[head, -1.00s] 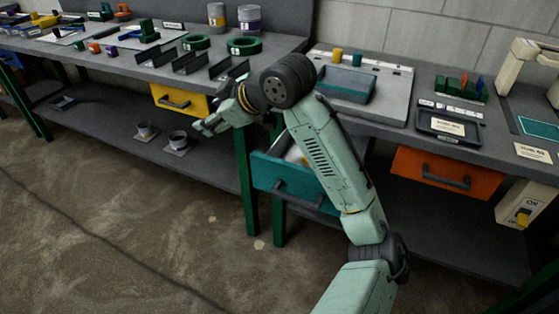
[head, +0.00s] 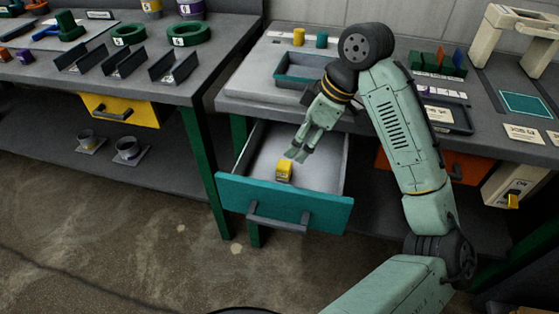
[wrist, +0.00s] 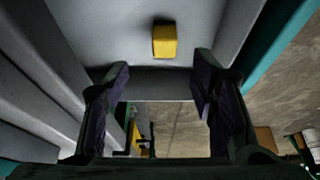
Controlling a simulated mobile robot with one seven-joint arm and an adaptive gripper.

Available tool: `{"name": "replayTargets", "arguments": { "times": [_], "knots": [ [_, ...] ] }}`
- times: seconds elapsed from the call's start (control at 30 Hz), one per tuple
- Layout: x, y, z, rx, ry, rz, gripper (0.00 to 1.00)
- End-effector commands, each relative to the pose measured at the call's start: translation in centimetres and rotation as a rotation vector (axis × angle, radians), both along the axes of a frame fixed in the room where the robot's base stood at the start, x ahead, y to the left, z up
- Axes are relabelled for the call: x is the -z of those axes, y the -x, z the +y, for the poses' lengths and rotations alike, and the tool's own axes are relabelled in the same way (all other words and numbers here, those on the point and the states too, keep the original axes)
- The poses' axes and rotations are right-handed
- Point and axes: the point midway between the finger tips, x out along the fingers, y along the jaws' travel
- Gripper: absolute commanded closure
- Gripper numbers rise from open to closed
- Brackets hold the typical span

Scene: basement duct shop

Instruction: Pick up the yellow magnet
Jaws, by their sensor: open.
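The yellow magnet (head: 285,170) is a small block lying on the floor of the open teal drawer (head: 285,203). In the wrist view the yellow magnet (wrist: 165,39) lies on the grey drawer floor, just beyond the fingertips and near the middle. My gripper (head: 297,156) is above the drawer, just right of and above the magnet in the head view, apart from it. In the wrist view my gripper (wrist: 160,82) has its two dark fingers spread wide with nothing between them.
The drawer's side walls and front panel stand around the magnet. The bench above holds a teal tray (head: 293,82) and a yellow cylinder (head: 299,37). A closed yellow drawer (head: 120,111) is at left. Closed orange drawer (head: 457,165) sits behind my arm.

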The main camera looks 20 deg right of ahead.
Motion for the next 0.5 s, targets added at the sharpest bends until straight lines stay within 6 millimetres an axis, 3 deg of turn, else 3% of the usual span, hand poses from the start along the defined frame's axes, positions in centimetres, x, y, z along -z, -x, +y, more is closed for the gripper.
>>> {"name": "replayTargets", "arguments": {
  "times": [0.2, 0.5],
  "knots": [
    [3.2, -0.7, 1.2, -0.003, -0.003, -0.001, 0.48],
    [5.7, -1.1, 2.2, 0.0, -0.001, 0.0, 0.48]
  ]
}}
